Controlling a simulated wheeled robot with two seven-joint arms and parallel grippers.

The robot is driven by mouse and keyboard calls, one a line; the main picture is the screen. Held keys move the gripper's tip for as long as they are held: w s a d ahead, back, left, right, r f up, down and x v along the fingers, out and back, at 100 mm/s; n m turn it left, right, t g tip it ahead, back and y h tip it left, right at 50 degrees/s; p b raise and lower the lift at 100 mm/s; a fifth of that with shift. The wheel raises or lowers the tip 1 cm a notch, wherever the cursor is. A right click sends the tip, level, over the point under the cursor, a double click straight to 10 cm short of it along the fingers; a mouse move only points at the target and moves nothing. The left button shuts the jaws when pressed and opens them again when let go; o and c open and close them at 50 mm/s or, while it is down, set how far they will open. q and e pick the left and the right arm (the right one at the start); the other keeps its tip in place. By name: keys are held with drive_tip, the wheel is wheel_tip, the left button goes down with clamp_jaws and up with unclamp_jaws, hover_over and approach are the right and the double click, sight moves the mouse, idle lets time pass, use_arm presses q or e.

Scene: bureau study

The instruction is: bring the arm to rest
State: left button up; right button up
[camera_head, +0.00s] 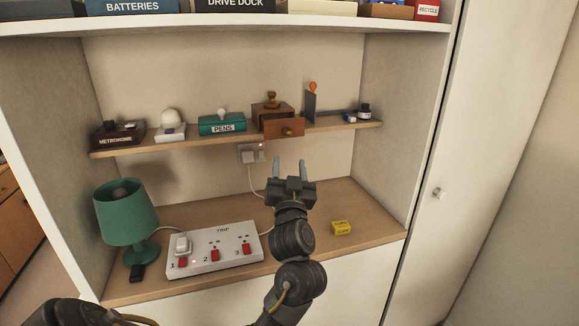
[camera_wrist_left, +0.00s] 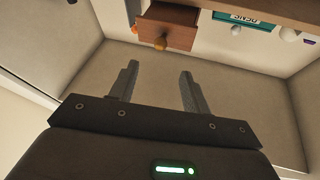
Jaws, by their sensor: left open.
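My left gripper (camera_head: 289,164) stands in the middle of the bureau's open niche, above the lower wooden shelf (camera_head: 350,200). Its two fingers point up and away, apart, with nothing between them. In the left wrist view the open gripper (camera_wrist_left: 158,70) shows both grey fingers, empty. A small wooden box with its drawer (camera_head: 284,127) pulled out sits on the upper shelf, beyond the fingertips. The drawer (camera_wrist_left: 168,32) and its round knob also show in the left wrist view, apart from the fingers. My right gripper is not in view.
On the lower shelf are a green lamp (camera_head: 127,212), a white power strip (camera_head: 215,250) with red switches, and a yellow block (camera_head: 341,228). The narrow upper shelf (camera_head: 220,140) holds a metronome, a pens box (camera_head: 222,125) and small items. A plugged socket (camera_head: 252,153) is behind.

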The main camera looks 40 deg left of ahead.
use_arm(q)
drive_tip(key=shift+f, duration=0.1)
drive_tip(key=s+d+f+m+g+h, duration=0.1)
drive_tip(key=s+d+f+m+h, duration=0.2)
drive_tip(key=f, duration=0.6)
drive_tip(key=s+d+f+m+g+h, duration=0.2)
drive_tip(key=d+f+h, duration=0.25)
drive_tip(key=f, duration=0.35)
drive_tip(key=s+d+f+m+g+h, duration=0.1)
drive_tip(key=s+d+f+m+h, duration=0.25)
drive_tip(key=f, duration=0.55)
drive_tip(key=s+d+f+g+h, duration=0.2)
drive_tip(key=s+f+g, duration=0.4)
drive_tip(key=s, duration=0.5)
drive_tip(key=s+d+f+g+h, duration=0.15)
drive_tip(key=s+f+g, duration=0.25)
drive_tip(key=s+f, duration=0.55)
drive_tip(key=s+d+f+g, duration=0.1)
drive_tip(key=s+f, duration=0.1)
drive_tip(key=f, duration=1.1)
drive_tip(key=s+f, duration=0.3)
drive_tip(key=f, duration=0.9)
drive_tip(key=s+a+f+g, duration=0.1)
drive_tip(key=s+a+f, duration=0.2)
drive_tip(key=s+f, duration=1.1)
drive_tip(key=shift+s+f, duration=0.4)
drive_tip(key=shift+s, duration=0.35)
